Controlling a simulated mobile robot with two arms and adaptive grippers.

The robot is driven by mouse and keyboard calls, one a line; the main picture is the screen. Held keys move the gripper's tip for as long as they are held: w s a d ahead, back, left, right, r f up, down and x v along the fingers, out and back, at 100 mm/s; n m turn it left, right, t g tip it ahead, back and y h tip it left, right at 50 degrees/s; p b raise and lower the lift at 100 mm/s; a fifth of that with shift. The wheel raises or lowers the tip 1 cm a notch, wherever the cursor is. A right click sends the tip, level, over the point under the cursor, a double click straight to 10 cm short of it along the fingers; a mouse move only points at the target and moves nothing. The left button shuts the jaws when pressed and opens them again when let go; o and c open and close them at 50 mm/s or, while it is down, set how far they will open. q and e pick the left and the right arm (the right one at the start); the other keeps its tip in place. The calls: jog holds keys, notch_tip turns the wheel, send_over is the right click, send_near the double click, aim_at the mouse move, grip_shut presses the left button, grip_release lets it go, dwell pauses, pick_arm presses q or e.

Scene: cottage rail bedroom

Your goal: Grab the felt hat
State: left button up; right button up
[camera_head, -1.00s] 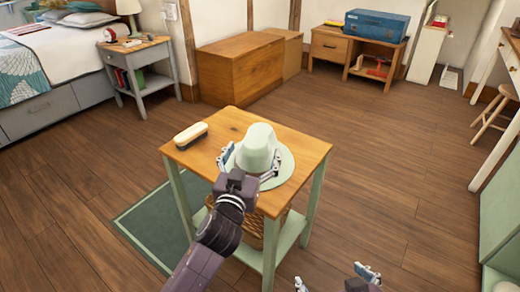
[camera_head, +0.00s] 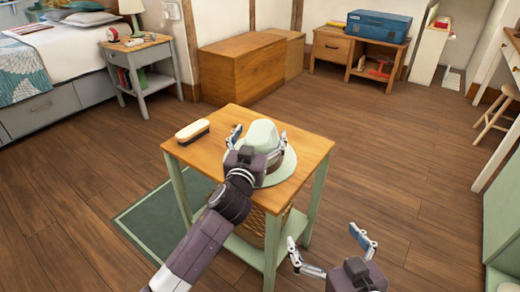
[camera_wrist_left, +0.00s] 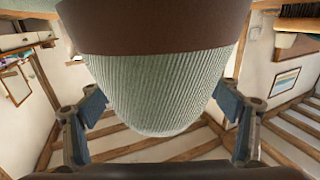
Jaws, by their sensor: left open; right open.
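The felt hat (camera_head: 263,131) is pale green and sits crown up on the small wooden table (camera_head: 312,148). My left gripper (camera_head: 259,141) is open over the hat, one finger on each side of the crown; its wrist hides the near part of the hat. In the left wrist view, the ribbed crown (camera_wrist_left: 165,90) and brown band (camera_wrist_left: 150,28) fill the middle. The two fingers stand left and right of it, with gaps visible. My right gripper (camera_head: 327,240) is open and empty, in front of the table at the lower right.
A brush (camera_head: 192,131) lies on the table left of the hat. A basket (camera_head: 250,226) stands on the lower shelf. A green rug (camera_head: 150,222) lies left of the table. Wooden chests (camera_head: 243,70) stand behind, with open floor between. A stool (camera_head: 495,112) is at the right.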

pick_arm(q)
jog(key=c, duration=1.5)
jog(key=shift+c, duration=1)
jog(key=shift+r, duration=0.15)
